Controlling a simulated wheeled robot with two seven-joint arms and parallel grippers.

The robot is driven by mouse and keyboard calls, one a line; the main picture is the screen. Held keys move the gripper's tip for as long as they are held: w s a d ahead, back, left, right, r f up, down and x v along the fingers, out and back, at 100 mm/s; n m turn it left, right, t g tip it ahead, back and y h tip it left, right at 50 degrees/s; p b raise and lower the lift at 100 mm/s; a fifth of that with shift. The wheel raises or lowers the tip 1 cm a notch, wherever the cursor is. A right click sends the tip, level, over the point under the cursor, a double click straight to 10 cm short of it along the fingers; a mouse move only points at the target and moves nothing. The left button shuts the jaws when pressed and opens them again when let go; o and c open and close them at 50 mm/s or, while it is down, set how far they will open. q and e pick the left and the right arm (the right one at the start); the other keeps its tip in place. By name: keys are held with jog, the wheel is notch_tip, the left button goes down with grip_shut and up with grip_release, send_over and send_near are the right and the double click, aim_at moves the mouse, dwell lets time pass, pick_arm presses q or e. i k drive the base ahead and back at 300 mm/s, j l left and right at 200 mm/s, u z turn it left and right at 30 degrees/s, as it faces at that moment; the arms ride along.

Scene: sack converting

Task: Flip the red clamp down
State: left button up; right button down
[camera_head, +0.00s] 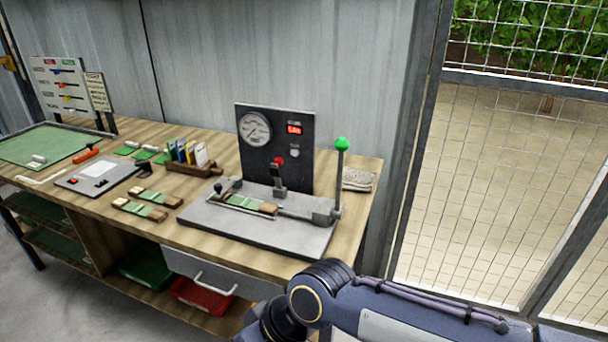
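The red clamp (278,175) is a short dark lever with a red tip. It stands upright in front of the black gauge panel, on the grey base plate (243,229) of the test fixture. A green and tan strip (247,203) lies in the fixture below and in front of the clamp. A tall lever with a green knob (341,144) stands upright at the fixture's right end. My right arm comes in at the lower right, in front of the bench, well short of the clamp, and its gripper is out of the picture. My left gripper is not in view.
The black panel (300,149) with a dial and a red display rises behind the clamp. Left on the wooden bench are loose strips (140,209), a holder with colored cards (190,166), a grey device (97,176) and a green mat (40,145). A wire fence stands at right.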

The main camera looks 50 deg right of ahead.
aim_at(275, 170)
jog(key=k+l, duration=0.3)
jog(key=l, duration=0.2)
jog(key=k+l+u, duration=0.15)
jog(key=k+l, duration=0.15)
jog(key=l, duration=0.2)
jog(key=k+l, duration=0.3)
jog(key=l, duration=0.15)
jog(key=l+u, duration=0.3)
jog(key=l, duration=1.6)
jog(key=i+l, duration=0.1)
jog(key=l, duration=0.25)
jog(key=i+l, duration=0.1)
jog(key=l, duration=0.2)
jog(key=i+l, duration=0.1)
jog(key=l, duration=0.25)
jog(key=u, duration=0.05)
